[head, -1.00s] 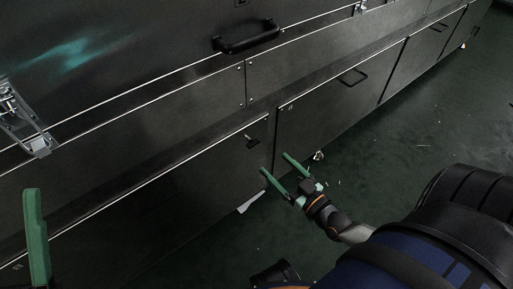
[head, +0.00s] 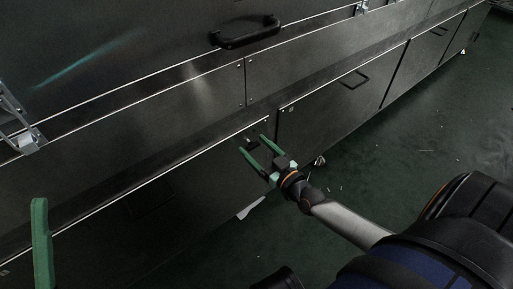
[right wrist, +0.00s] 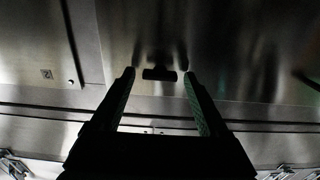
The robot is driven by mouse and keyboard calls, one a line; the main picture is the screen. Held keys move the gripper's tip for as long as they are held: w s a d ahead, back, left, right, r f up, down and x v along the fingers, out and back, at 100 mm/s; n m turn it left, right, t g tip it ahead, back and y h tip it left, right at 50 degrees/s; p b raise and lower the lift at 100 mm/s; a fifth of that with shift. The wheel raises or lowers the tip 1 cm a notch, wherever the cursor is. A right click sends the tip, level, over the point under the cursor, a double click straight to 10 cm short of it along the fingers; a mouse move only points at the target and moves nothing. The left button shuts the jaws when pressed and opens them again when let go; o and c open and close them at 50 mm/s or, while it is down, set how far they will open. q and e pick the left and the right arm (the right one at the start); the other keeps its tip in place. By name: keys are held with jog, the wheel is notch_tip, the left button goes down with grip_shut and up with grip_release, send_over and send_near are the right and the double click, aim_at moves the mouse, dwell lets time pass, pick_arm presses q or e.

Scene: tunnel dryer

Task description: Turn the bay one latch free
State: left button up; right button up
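The latch, a small dark T-shaped handle (head: 252,142), sits near the upper right corner of a lower dark metal panel (head: 190,185). It also shows in the right wrist view (right wrist: 160,74), ahead of the fingertips, its bar roughly level in that picture. My right gripper (head: 253,145) is open, with its green fingers pointing at the latch. In the right wrist view the fingertips (right wrist: 159,77) lie left and right of the latch with nothing between them; contact cannot be told. Of my left gripper only one green finger (head: 41,245) shows, at the lower left.
A black bar handle (head: 246,32) is on the upper panel. A silver toggle clamp (head: 22,135) is at the left edge. Another lower panel with a loop handle (head: 353,79) is to the right. The dark green floor (head: 400,150) is mostly clear, with small scraps.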

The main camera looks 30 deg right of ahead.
grip_shut()
dwell(0.4)
pick_arm(q)
jog(key=shift+r, duration=0.15)
